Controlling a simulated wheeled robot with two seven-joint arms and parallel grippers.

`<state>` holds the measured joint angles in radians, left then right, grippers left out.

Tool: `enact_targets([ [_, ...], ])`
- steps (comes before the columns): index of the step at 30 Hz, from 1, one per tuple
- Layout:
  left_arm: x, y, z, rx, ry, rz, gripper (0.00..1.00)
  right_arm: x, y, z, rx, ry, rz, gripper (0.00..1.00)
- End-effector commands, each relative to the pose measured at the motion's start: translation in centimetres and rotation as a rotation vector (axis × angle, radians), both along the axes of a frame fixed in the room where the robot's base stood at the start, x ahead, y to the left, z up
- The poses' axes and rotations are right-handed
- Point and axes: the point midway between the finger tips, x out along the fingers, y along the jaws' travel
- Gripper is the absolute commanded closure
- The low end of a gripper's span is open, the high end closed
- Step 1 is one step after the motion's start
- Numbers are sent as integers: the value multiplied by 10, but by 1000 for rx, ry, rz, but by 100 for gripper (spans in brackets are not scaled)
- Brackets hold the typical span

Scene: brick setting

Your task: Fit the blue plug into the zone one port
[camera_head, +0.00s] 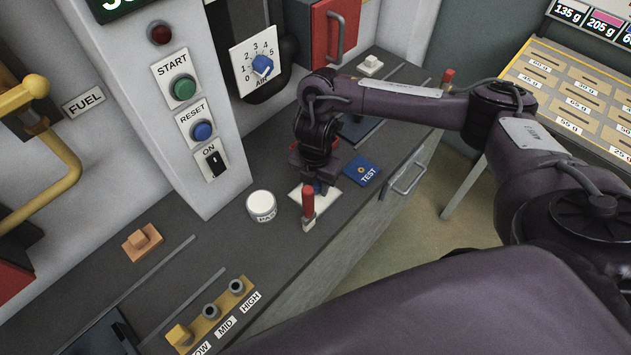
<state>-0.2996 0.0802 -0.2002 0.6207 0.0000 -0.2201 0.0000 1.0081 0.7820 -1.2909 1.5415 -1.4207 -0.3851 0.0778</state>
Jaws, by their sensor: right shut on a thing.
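My right gripper (316,180) points down over the counter, in the middle of the picture. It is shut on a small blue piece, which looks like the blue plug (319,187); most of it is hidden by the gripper. Right below is a white plate (325,201) on the counter. I cannot tell whether the blue piece touches the plate or is above it. No label reading zone one is legible, so I cannot tell if this plate is that port. My left gripper is not in view.
A red-handled lever (308,204) stands close in front of the gripper. A blue TEST pad (362,171) lies to its right and a white round button (261,206) to its left. A yellow block (180,336) sits at the LOW end of a strip.

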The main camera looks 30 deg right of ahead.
Motion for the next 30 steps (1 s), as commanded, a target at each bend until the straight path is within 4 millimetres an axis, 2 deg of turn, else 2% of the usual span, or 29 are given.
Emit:
enact_targets([
  [20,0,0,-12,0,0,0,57,0,0,-16,1,1,0,88],
  [30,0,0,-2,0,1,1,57,0,0,-6,1,1,0,88],
])
